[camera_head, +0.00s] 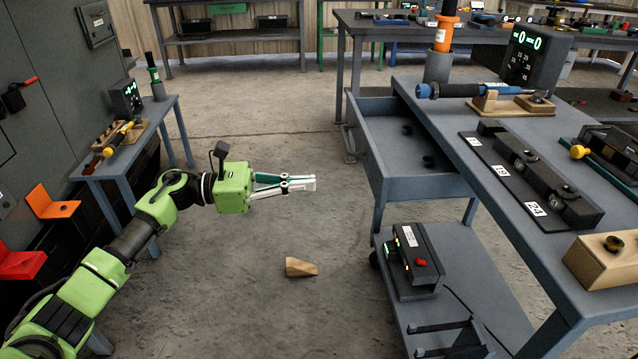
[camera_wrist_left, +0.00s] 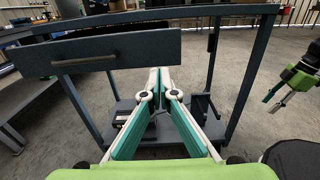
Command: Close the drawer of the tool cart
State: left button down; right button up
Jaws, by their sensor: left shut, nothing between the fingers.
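The tool cart (camera_head: 530,225) stands at the right in the head view. Its grey drawer (camera_head: 425,188) is pulled out to the left, with two small dark round items inside. In the left wrist view the drawer front (camera_wrist_left: 140,48) faces me at upper left, with a dark bar handle (camera_wrist_left: 85,62). My left gripper (camera_head: 314,183) is shut and empty, pointing right, with a gap to the drawer; its fingertips also show in the wrist view (camera_wrist_left: 159,72). My right gripper (camera_wrist_left: 273,98) shows small at the right edge of the wrist view, apart from the cart; its jaw state is unclear.
The cart's lower shelf (camera_head: 465,265) holds a dark box (camera_head: 415,262) with a red button. A wooden wedge (camera_head: 300,267) lies on the floor below my left gripper. A small side table (camera_head: 130,150) stands at left. The floor between table and cart is mostly clear.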

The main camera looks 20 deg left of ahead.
aim_at(375, 180)
pick_arm(q)
jog(key=x, duration=1.2)
